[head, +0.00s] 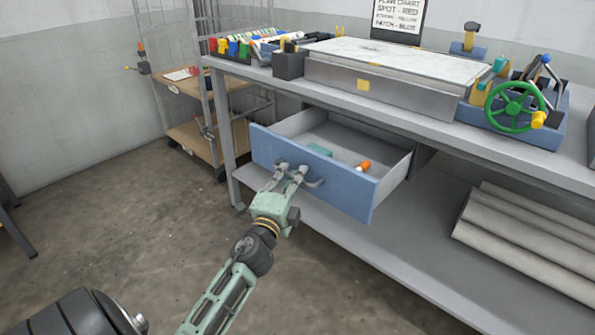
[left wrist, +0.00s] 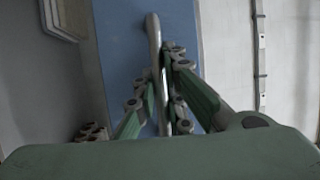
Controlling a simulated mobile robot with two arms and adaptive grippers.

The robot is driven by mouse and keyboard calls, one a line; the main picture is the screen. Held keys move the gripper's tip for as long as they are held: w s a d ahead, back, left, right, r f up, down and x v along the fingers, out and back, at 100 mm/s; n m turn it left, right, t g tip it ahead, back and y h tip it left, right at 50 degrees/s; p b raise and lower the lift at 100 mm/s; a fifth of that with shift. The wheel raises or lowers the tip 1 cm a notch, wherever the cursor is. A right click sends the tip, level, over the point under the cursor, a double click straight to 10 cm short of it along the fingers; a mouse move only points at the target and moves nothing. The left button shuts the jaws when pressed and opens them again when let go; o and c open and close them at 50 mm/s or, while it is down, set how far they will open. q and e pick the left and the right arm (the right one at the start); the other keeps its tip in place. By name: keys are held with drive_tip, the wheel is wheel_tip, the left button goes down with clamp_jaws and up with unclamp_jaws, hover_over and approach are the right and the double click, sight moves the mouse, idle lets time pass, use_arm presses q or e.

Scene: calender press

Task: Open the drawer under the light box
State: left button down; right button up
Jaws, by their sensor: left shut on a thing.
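The drawer (head: 312,179) with a blue front hangs under the workbench in the head view, below the light box (head: 385,66). It stands well out from the bench. Inside lie an orange-and-white item (head: 364,166) and a teal item (head: 319,150). My left gripper (head: 291,172) is at the drawer front, shut on its grey bar handle (head: 314,183). In the left wrist view the handle (left wrist: 153,38) runs between the fingers (left wrist: 163,98), against the blue front (left wrist: 122,50). My right gripper is not in view.
A lower shelf (head: 390,240) carries several pale rolls (head: 530,235) at right. A green handwheel device (head: 515,106) and a rack of coloured items (head: 245,47) stand on the bench top. A wooden-shelved cart (head: 192,138) stands behind left. Open floor lies in front.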

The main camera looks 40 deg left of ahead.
use_arm(q)
drive_tip(key=shift+s+f, duration=0.1)
drive_tip(key=shift+s, duration=0.5)
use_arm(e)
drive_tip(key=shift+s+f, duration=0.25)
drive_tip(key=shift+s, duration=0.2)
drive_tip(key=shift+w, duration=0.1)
use_arm(q)
drive_tip(key=c, duration=1.8)
unclamp_jaws()
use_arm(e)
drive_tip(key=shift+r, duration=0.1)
use_arm(q)
drive_tip(key=v, duration=1.2)
